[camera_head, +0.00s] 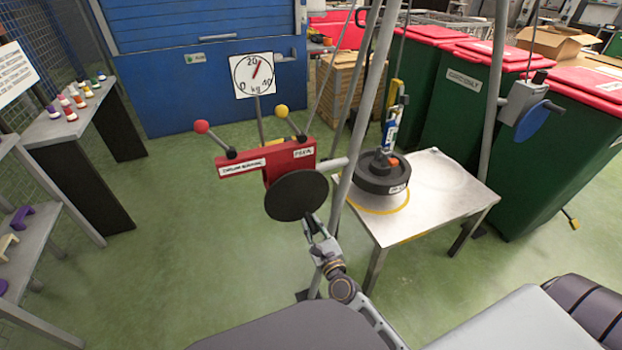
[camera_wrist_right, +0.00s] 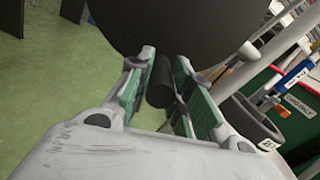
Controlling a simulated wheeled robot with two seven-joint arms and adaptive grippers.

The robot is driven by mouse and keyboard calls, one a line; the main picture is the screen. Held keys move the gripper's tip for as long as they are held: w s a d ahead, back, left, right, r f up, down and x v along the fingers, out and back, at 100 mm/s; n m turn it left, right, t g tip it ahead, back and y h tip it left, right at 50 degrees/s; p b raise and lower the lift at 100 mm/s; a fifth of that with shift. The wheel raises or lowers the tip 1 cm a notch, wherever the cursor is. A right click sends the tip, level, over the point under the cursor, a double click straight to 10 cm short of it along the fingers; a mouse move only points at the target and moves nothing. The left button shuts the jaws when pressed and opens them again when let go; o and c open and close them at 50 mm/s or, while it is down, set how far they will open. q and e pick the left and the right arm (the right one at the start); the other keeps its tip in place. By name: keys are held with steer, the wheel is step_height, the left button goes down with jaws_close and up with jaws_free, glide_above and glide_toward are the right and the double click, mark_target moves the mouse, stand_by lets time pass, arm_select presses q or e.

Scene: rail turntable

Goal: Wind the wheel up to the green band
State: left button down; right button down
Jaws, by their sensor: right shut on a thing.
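The wheel is a dark round disc (camera_head: 297,196) on the front of a red lever housing (camera_head: 262,164); its underside also shows at the top of the right wrist view (camera_wrist_right: 175,22). My right gripper (camera_head: 309,222) is at the wheel's lower edge. In the right wrist view its green-padded fingers are on both sides of a dark cylindrical handle (camera_wrist_right: 160,82), and it is shut on it. A white dial (camera_head: 253,75) marked in kg has a red needle just right of the 20. I cannot make out a green band. My left gripper is not in view.
A black round weight (camera_head: 375,178) is at a metal table (camera_head: 440,205) with a yellow ring, below a hanging scale (camera_head: 391,120). Red-ball (camera_head: 201,127) and yellow-ball (camera_head: 281,111) levers rise from the housing. Slanted grey poles stand beside the wheel.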

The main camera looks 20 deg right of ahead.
steer(key=shift+a+f, duration=0.2)
steer(key=shift+a, duration=0.2)
steer(key=shift+a+f+m+b, duration=0.1)
steer(key=shift+a+m+b, duration=0.45)
steer(key=shift+m, duration=0.25)
steer(key=shift+a+m+b, duration=0.35)
steer(key=shift+a+m, duration=0.4)
steer(key=shift+m, duration=0.15)
steer(key=shift+a, duration=0.1)
